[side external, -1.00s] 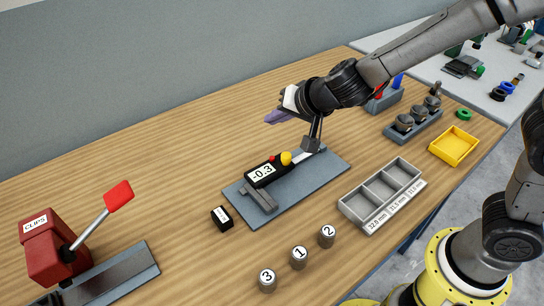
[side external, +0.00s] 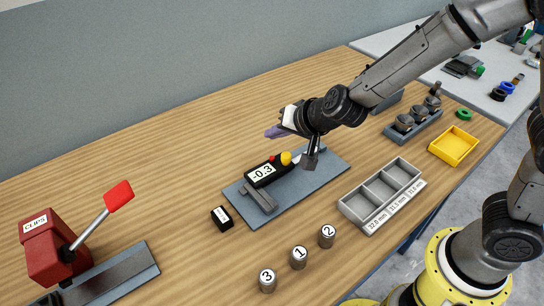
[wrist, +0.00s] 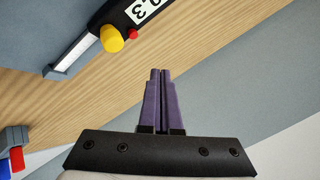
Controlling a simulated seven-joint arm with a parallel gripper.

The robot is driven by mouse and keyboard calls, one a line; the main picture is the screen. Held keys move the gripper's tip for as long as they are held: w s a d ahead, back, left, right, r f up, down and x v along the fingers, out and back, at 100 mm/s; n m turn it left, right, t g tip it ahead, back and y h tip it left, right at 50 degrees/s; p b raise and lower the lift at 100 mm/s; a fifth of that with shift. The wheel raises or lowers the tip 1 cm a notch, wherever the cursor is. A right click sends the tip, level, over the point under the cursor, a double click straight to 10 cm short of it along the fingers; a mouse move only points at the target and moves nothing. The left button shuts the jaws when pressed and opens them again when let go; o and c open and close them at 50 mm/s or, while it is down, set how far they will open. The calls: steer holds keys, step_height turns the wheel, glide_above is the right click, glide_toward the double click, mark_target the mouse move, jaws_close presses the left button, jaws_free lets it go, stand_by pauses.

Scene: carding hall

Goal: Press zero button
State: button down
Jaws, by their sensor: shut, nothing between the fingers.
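A black digital gauge (side external: 280,172) with a display reading -0.3 lies on a grey-blue plate (side external: 318,183). A small red button (side external: 271,157) and a larger yellow knob (side external: 286,158) sit on the gauge. In the wrist view the red button (wrist: 132,34) and yellow knob (wrist: 111,38) are at the upper left of the fingertips. No lettering on the button is readable. My gripper (side external: 270,133) has purple fingers, shut and empty, above and behind the gauge, apart from it. The fingertips (wrist: 160,72) also show in the wrist view.
A small black labelled block (side external: 222,218) and several numbered cylinders (side external: 299,258) stand in front of the plate. A grey three-compartment tray (side external: 348,211) and yellow tray (side external: 453,147) are to the right. A red CLIPS box (side external: 50,255) with a lever stands left.

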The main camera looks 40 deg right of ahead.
glide_above(275, 163)
steer(key=shift+a+f, duration=0.1)
steer(key=shift+f, duration=2.25)
steer(key=shift+f, duration=0.15)
steer(key=shift+f, duration=0.25)
steer(key=shift+f, duration=0.4)
stand_by(0.8)
stand_by(0.3)
steer(key=shift+r, duration=0.8)
step_height(275, 163, up, 5)
stand_by(0.5)
